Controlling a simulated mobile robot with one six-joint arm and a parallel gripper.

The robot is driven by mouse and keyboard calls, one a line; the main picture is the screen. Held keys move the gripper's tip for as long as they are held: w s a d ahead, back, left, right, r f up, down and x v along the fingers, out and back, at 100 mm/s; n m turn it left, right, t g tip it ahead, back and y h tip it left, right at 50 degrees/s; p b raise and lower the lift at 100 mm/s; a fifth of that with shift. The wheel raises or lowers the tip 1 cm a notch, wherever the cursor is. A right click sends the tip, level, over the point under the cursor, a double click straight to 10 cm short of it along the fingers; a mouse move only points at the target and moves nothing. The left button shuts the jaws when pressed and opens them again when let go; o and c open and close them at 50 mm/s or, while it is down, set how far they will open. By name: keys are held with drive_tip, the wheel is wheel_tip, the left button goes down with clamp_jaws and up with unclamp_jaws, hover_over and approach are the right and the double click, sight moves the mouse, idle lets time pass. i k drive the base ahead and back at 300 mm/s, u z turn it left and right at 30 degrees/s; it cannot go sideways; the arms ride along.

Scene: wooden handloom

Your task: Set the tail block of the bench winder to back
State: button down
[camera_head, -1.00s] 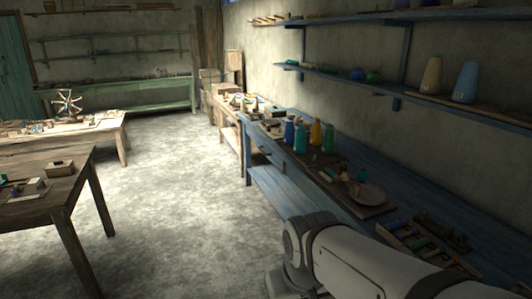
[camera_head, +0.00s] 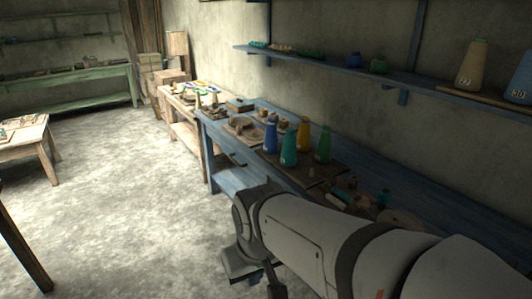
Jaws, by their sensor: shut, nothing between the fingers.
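I cannot make out the bench winder or its tail block for certain. A small wooden device on a board (camera_head: 243,128) stands on the blue bench (camera_head: 232,178), too small to read any setting. My arm reaches in from the lower right, over the near part of the blue bench.
Several coloured cones, one of them a teal cone (camera_head: 289,148), stand on the blue bench. A blue wall shelf (camera_head: 335,72) runs above it. A wooden table (camera_head: 24,138) is at the left. The pale floor (camera_head: 120,190) between is open.

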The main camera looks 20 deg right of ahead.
sight(331, 182)
drive_tip(key=z, duration=0.65)
drive_tip(key=i, duration=1.1)
drive_tip(key=z, duration=0.75)
drive_tip(key=k, duration=0.9)
drive_tip(key=z, duration=0.2)
drive_tip(key=i, duration=0.9)
drive_tip(key=u, duration=0.05)
